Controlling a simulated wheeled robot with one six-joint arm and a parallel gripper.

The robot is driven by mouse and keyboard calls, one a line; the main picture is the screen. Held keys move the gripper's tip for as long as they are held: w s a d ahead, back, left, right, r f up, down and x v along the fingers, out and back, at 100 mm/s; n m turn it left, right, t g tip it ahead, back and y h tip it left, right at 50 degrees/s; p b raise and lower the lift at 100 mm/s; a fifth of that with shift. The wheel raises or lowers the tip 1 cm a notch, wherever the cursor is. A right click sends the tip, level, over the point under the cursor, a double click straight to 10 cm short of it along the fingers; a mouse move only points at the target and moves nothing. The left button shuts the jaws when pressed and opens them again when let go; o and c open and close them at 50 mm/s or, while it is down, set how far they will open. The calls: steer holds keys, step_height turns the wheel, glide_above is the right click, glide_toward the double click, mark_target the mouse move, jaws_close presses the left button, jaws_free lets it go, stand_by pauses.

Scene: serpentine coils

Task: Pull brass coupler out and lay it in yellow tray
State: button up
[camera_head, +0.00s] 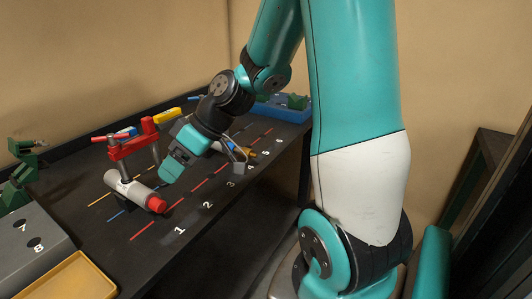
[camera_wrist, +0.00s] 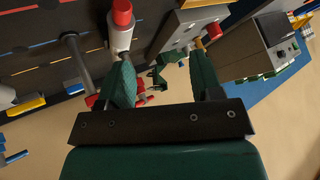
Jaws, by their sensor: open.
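A brass-coloured piece (camera_head: 251,154), probably the coupler, shows beside my wrist in the head view, partly hidden behind it. The yellow tray (camera_head: 72,281) is at the bottom left of the head view, cut off by the edge; its visible part looks empty. My gripper (camera_head: 168,172) is tilted down over the dark bench, close to a grey pipe with a red end (camera_head: 156,204). In the wrist view my gripper (camera_wrist: 160,62) has its two green fingers apart with nothing held between them. The pipe (camera_wrist: 118,40) lies beyond the left finger.
A red clamp (camera_head: 133,147) stands over the pipe. A grey block marked 7 and 8 (camera_head: 30,255) sits at left beside green fittings (camera_head: 18,185). A yellow block (camera_head: 167,116) and blue base (camera_head: 280,109) lie along the back. The numbered front strip is mostly clear.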

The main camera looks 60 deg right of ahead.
steer(key=w+d+f+m+t+h+b, duration=0.15)
steer(key=d+f+t, duration=0.3)
steer(key=d, duration=0.95)
steer(key=m+t+h, duration=0.3)
steer(key=h, duration=0.2)
glide_toward(252, 153)
steer(key=x, duration=0.4)
steer(key=shift+y, duration=0.25)
steer(key=b+x, duration=0.2)
steer(key=x, duration=0.5)
steer(key=shift+w+f, duration=0.2)
steer(key=shift+w, duration=0.4)
steer(key=shift+b, duration=0.8)
jaws_close()
steer(key=shift+s+d+b, duration=0.1)
steer(key=shift+s+b, duration=0.45)
steer(key=shift+s, duration=0.65)
steer(key=shift+s+d+b, duration=0.15)
steer(key=shift+s+b, duration=0.4)
steer(key=shift+s, duration=0.7)
